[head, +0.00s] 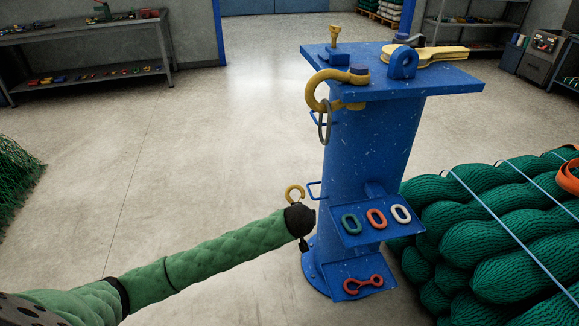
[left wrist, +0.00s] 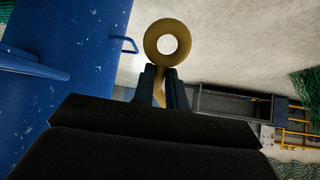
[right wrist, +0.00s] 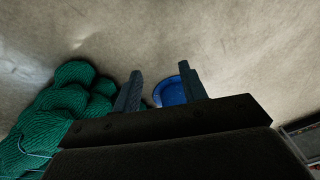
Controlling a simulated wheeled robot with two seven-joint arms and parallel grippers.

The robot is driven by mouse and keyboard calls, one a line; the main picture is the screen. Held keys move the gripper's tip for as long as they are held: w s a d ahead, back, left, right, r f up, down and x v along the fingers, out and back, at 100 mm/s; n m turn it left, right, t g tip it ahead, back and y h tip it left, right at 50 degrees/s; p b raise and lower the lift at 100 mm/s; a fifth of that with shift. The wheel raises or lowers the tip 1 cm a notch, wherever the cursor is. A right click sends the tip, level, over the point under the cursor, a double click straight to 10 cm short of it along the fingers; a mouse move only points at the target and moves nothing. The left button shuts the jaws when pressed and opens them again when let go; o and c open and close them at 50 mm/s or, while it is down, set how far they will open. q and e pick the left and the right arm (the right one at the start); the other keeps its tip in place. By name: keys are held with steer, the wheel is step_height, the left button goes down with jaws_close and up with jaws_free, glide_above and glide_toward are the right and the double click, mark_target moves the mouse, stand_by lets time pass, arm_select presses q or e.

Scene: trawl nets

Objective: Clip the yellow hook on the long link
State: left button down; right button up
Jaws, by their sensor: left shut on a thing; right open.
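The yellow hook (head: 294,191) is held up by my left gripper (head: 298,208), left of the blue post. In the left wrist view its round eye (left wrist: 150,43) stands beyond the two fingertips (left wrist: 163,82), with its shank between them. The long link (head: 324,124), a thin grey oval, hangs from a yellow shackle (head: 313,92) at the edge of the post's top plate. The hook is below the link and to its left, apart from it. My right gripper (right wrist: 160,85) is open and empty in the right wrist view; it is out of the head view.
The blue post (head: 365,150) carries a shelf with green (head: 351,223), orange (head: 376,219) and white (head: 401,214) links. A red double-ended piece (head: 363,285) lies on a lower shelf. Green net rolls (head: 490,215) crowd the right side. The floor left of the post is clear.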

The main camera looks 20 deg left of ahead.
mark_target(292, 186)
arm_select(q)
steer(key=w+r+n+t+y, duration=0.1)
steer(key=r+y, duration=0.1)
steer(key=r, duration=0.1)
steer(key=w+a+r+n+t+y, duration=0.1)
steer(key=r, duration=0.2)
steer(key=w+a+r+n+t+y+p, duration=0.1)
steer(key=r+y, duration=0.1)
steer(key=r, duration=0.1)
steer(key=shift+w+a+r+t+y, duration=0.15)
steer(key=shift+a+r+t+y, duration=0.05)
steer(key=shift+a+t+y, duration=0.1)
step_height(292, 186, up, 7)
steer(key=a+n+y, duration=0.1)
steer(key=y, duration=0.3)
steer(key=shift+a+n+t, duration=0.15)
steer(key=shift+n+t, duration=0.15)
steer(key=shift+n, duration=0.1)
arm_select(e)
steer(key=shift+w+d+f, duration=0.1)
steer(key=shift+d+f, duration=0.35)
steer(key=shift+f, duration=0.35)
arm_select(q)
steer(key=shift+w+r, duration=0.1)
